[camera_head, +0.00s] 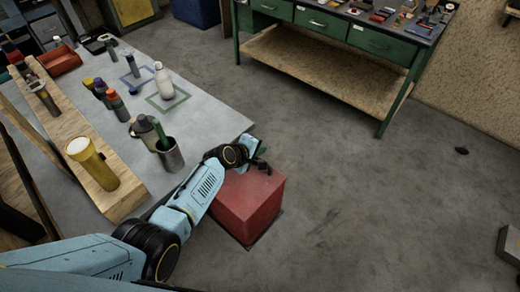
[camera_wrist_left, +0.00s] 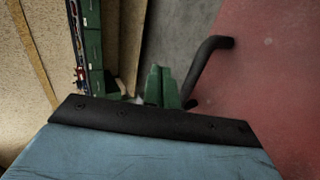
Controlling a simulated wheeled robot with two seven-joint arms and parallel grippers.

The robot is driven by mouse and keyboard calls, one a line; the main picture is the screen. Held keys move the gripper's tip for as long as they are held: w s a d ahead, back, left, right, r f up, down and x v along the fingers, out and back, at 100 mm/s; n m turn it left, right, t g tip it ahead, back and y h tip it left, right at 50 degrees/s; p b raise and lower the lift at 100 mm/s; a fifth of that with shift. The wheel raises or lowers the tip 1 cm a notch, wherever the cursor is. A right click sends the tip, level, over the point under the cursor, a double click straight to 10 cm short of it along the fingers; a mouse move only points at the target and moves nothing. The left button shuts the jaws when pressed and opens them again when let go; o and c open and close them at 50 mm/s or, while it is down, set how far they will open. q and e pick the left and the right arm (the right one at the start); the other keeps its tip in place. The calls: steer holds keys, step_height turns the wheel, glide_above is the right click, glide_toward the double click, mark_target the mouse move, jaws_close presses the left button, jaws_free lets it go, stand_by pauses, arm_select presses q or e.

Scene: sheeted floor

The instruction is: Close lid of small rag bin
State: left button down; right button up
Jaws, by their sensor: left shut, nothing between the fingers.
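The small rag bin (camera_head: 250,207) is a red box on the floor beside the grey table. Its top looks flat and level in the head view; I cannot tell whether a small gap is left under the lid. My left gripper (camera_head: 262,154) is at the bin's far top edge, shut and empty. In the left wrist view the red lid (camera_wrist_left: 275,75) fills the right side, with a black bent handle (camera_wrist_left: 207,62) on it. The green fingertips (camera_wrist_left: 162,85) are just left of the handle; I cannot tell whether they touch it. My right gripper is out of view.
A green workbench (camera_head: 370,42) stands at the back.

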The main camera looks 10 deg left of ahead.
arm_select(q)
step_height(320, 180, up, 13)
steer(key=w+d+p, duration=0.1)
steer(key=w+p, duration=0.1)
steer(key=p, duration=0.3)
steer(key=shift+w+d+r, duration=0.15)
steer(key=shift+d+r, duration=0.05)
steer(key=shift+d, duration=0.05)
